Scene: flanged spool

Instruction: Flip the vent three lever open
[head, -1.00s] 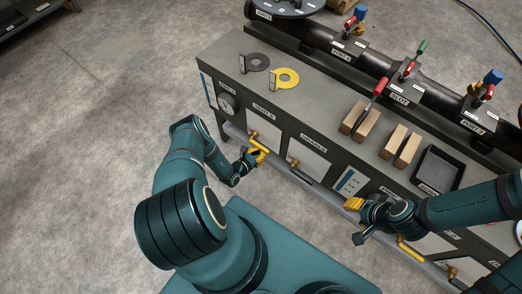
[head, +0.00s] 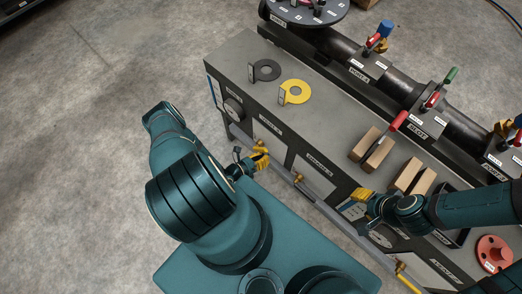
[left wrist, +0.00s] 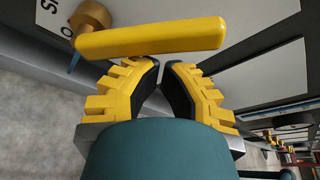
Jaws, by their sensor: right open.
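A yellow lever (left wrist: 150,37) with a brass hub (left wrist: 90,27) lies across the top of the left wrist view, on a pale panel. My left gripper (left wrist: 162,66) has its fingertips close together just below the bar. I cannot tell whether they touch it, and no bar shows between the fingers. In the head view my left gripper (head: 260,160) is at the cabinet's front, by the left panels, and largely hides the lever there. Which lever is vent three I cannot read. My right gripper (head: 358,204) is open and empty at the cabinet front.
The grey cabinet (head: 232,52) holds a dark ring (head: 266,71), a yellow ring (head: 295,92), wooden blocks (head: 372,149) and a red flange (head: 493,254). A black pipe (head: 400,85) with valve handles runs behind. A rail (head: 318,203) runs along the front. Floor at left is clear.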

